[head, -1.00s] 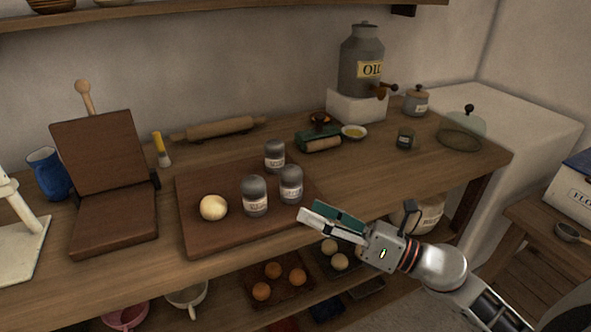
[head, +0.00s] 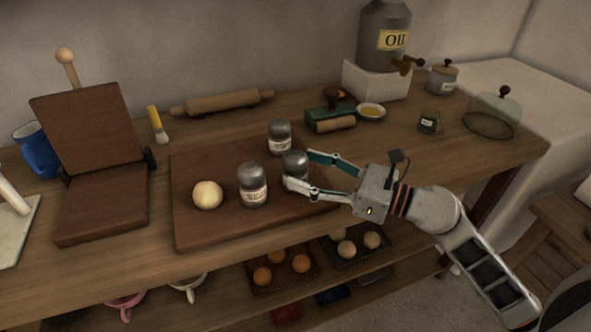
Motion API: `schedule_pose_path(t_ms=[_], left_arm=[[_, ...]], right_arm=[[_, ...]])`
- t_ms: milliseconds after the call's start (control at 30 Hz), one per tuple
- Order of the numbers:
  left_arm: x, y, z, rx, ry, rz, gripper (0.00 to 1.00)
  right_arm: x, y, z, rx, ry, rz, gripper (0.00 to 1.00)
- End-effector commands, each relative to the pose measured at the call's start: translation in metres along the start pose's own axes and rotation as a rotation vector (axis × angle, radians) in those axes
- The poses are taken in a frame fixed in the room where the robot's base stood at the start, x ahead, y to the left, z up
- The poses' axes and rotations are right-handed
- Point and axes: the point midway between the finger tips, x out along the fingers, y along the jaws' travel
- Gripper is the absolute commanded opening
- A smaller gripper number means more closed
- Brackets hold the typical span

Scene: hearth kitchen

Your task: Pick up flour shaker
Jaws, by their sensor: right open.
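Three grey-lidded shakers stand upright on a brown board (head: 215,232): a back shaker (head: 279,137), a front left shaker (head: 253,186) and a right shaker (head: 294,165). The front left label seems to read sugar; the other labels are too small or covered to read, so I cannot tell which is the flour shaker. My right gripper (head: 299,170) is open, its two fingers on either side of the right shaker, the near finger covering its lower part. I cannot tell whether they touch it. My left gripper is not in view.
A dough ball (head: 207,195) sits left of the shakers. A rolling pin (head: 222,103), a brush (head: 158,125), a hinged wooden press (head: 95,170) and a blue jug (head: 37,150) stand around the board. The oil can (head: 384,40) stands at the back right. Eggs fill trays below.

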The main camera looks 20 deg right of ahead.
Motion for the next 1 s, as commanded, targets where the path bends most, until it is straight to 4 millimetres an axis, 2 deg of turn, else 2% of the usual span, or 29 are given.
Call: schedule_pose_path(t_ms=[100,200,500,533,600,700,1000], left_arm=[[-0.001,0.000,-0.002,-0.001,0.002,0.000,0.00],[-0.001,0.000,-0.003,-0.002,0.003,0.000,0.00],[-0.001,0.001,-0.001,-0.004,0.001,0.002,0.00],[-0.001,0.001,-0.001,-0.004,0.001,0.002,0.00],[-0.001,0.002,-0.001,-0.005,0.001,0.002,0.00],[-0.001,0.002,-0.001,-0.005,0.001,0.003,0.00],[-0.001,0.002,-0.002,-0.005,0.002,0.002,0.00]], right_arm=[[0.019,0.001,0.000,0.000,-0.005,0.000,0.58],[0.029,0.001,-0.001,0.000,-0.004,0.000,0.58],[0.033,0.001,-0.003,0.001,-0.001,0.000,0.58],[0.033,0.001,-0.003,0.001,-0.001,0.000,0.53],[0.033,0.001,-0.003,0.001,-0.001,0.000,0.35],[0.033,0.001,-0.003,0.001,-0.001,-0.001,0.13],[0.033,0.001,0.000,0.000,-0.003,-0.001,0.13]])
